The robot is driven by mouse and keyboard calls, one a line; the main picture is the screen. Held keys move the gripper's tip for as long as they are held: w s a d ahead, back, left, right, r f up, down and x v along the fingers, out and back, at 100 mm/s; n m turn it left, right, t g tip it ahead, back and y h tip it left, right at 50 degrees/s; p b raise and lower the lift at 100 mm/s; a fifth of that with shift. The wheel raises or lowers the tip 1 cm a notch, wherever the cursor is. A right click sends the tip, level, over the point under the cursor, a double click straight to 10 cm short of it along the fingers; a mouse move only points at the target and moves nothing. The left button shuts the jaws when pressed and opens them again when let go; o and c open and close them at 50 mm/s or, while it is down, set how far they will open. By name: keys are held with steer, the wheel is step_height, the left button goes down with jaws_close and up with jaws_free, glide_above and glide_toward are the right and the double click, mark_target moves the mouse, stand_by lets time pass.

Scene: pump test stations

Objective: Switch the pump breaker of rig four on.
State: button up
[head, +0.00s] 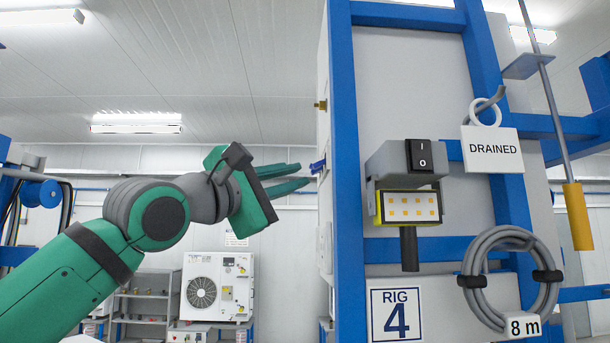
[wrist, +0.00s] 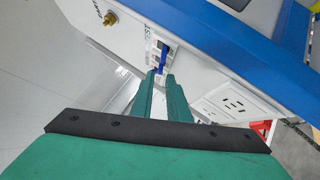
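The rig four panel (head: 410,75) stands at right, with a "RIG 4" plate (head: 396,309) low on its front. On its narrow left side, a blue lever (head: 317,166) sticks out. In the wrist view this blue lever (wrist: 160,62) sits on a small white breaker (wrist: 155,50); whether it is on or off I cannot tell. My gripper (head: 305,175) is level with the lever, just left of it. Its green fingers (wrist: 160,82) are a little apart, with nothing seen between them. Their tips are close to the lever; contact is unclear.
A brass fitting (wrist: 110,18) and white sockets (wrist: 229,103) flank the breaker. The blue frame (head: 345,150) edges the panel.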

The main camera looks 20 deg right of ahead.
mark_target(312, 173)
steer(key=shift+x, duration=2.1)
steer(key=shift+s, duration=0.1)
jaws_close()
